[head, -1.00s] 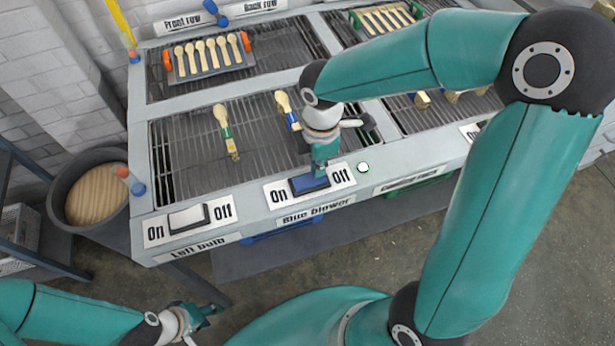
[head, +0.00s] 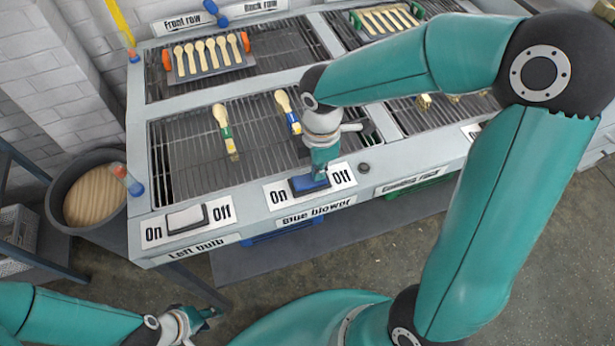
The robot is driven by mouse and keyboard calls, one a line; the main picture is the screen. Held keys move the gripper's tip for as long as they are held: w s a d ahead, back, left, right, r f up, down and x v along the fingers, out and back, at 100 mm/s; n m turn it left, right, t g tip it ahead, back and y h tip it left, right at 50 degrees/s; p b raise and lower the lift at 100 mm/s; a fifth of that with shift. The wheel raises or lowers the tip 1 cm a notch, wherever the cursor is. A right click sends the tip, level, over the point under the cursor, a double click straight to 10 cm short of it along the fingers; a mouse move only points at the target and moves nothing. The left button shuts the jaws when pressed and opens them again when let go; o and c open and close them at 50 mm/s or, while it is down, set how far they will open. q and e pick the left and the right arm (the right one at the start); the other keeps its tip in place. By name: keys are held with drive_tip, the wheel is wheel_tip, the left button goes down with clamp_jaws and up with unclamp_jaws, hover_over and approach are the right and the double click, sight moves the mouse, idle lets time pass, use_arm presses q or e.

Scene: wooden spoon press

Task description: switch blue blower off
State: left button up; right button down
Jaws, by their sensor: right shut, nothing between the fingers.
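The blue blower switch (head: 306,188) is a blue rocker on a white plate marked On at its left and Off at its right. A "Blue blower" label (head: 317,210) sits below it. My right gripper (head: 319,175) is shut and empty, pointing down with its tips at the rocker's right half, on the Off side. The tips partly hide the rocker, so its tilt is hard to tell. The small indicator lamp (head: 364,168) right of the plate is dark. My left gripper (head: 207,313) hangs low at the left, away from the press; its fingers are too small to judge.
The left bulb switch (head: 185,218), a white rocker, is on the same front edge. A round dark bin (head: 62,180) stands at the left.

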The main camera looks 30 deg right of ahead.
drive_tip(key=shift+r+p, duration=3)
drive_tip(key=shift+r, duration=0.55)
drive_tip(key=shift+f, duration=0.1)
